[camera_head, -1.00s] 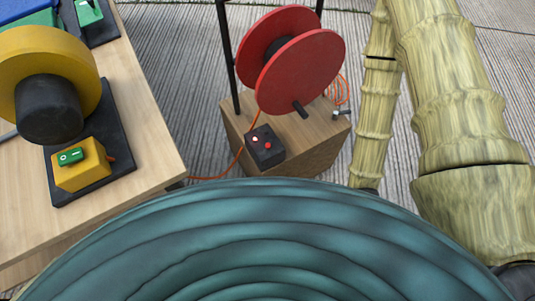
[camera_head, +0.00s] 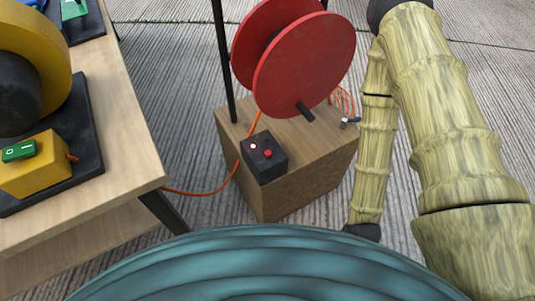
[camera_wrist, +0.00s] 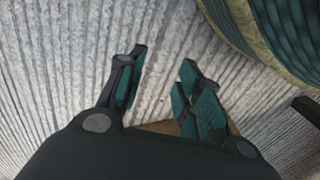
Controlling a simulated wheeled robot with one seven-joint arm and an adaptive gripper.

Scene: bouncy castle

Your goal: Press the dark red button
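A small black control box (camera_head: 264,158) sits on the top of a wooden block in the head view. It carries a red button (camera_head: 268,153) on its right and a small pale, lit-looking spot on its left. A large red reel (camera_head: 303,65) stands on the same block behind the box. My gripper (camera_wrist: 160,90) shows in the wrist view with its two fingers apart and nothing between them. It points at the grey ribbed floor. The gripper is not visible in the head view, and the button is not visible in the wrist view.
A wooden table (camera_head: 120,175) at left holds a yellow machine (camera_head: 35,165) with a green switch. The wooden block (camera_head: 300,185) stands on the grey floor. An orange cable (camera_head: 205,193) runs from the box toward the table.

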